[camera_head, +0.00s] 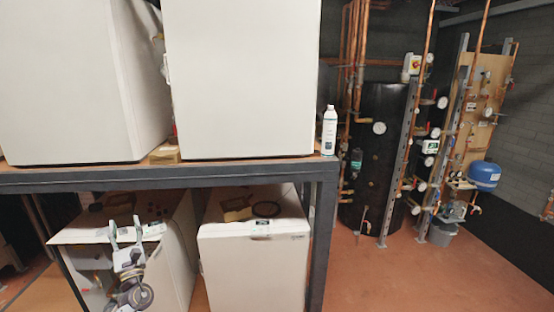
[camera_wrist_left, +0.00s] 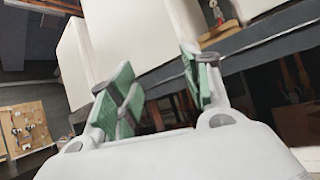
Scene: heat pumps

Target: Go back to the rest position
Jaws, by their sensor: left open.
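My left gripper (camera_head: 125,226) is in the lower left of the head view, in front of the lower left white unit (camera_head: 180,245). Its two fingers point up and stand apart, with nothing between them. In the left wrist view the open gripper (camera_wrist_left: 155,78) shows green pads on both fingers, and the gap is empty. My right gripper is not in view.
A dark-framed shelf (camera_head: 250,172) carries two large white units (camera_head: 240,80) and a white bottle (camera_head: 329,130) at its right end. Another white unit (camera_head: 255,265) stands below. Copper pipes, a black tank (camera_head: 380,105) and a blue vessel (camera_head: 484,174) stand behind. The reddish floor (camera_head: 430,280) at right is clear.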

